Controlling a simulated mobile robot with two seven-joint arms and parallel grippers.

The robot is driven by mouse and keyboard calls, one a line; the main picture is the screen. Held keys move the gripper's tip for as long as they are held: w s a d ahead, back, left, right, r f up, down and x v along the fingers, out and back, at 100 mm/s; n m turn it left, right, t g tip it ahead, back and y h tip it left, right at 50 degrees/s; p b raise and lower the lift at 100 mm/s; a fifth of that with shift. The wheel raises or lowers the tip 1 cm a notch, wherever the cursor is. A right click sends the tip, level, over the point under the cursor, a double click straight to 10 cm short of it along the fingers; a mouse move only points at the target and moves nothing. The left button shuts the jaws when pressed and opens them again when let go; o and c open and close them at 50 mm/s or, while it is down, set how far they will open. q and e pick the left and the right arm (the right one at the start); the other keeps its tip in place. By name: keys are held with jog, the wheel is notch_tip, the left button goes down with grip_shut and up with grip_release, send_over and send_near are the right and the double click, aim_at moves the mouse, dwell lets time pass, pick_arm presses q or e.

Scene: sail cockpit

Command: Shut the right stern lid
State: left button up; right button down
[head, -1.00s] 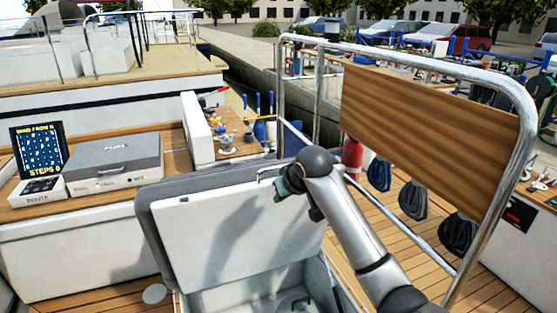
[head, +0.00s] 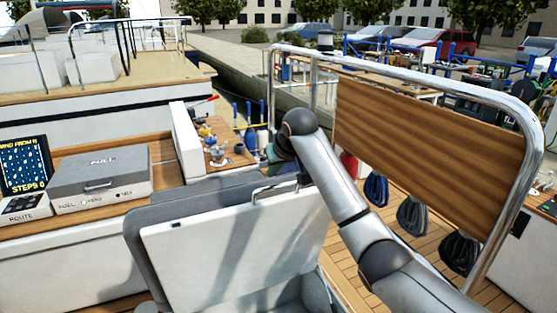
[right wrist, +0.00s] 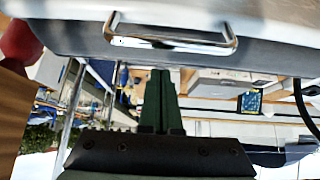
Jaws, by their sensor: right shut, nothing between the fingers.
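The right stern lid (head: 235,245) stands open in the head view, with its white inner face towards me and a grey rim. A metal handle (head: 275,188) is at its upper right edge. It also shows in the right wrist view, where the handle (right wrist: 170,42) and the lid edge cross the top of the picture. My right gripper (head: 272,153) is above and beyond the lid's top edge in the head view. Its dark green fingers (right wrist: 159,76) are together and empty, apart from the handle in the wrist picture. My left gripper is not in view.
A grey-lidded box (head: 100,180) and a game screen (head: 24,165) are on the left bench. A metal rail (head: 420,62) with a wooden panel (head: 425,150) stands at the right. Coiled ropes (head: 412,218) hang below it. Open deck (head: 395,210) lies beyond the lid.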

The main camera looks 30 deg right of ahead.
jog(key=shift+w+f, duration=0.25)
jog(key=shift+f, duration=0.15)
jog(key=shift+s+a+p, duration=0.1)
jog(key=shift+s+p, duration=0.35)
jog(key=shift+s, duration=1.5)
jog(key=shift+s+f, duration=0.1)
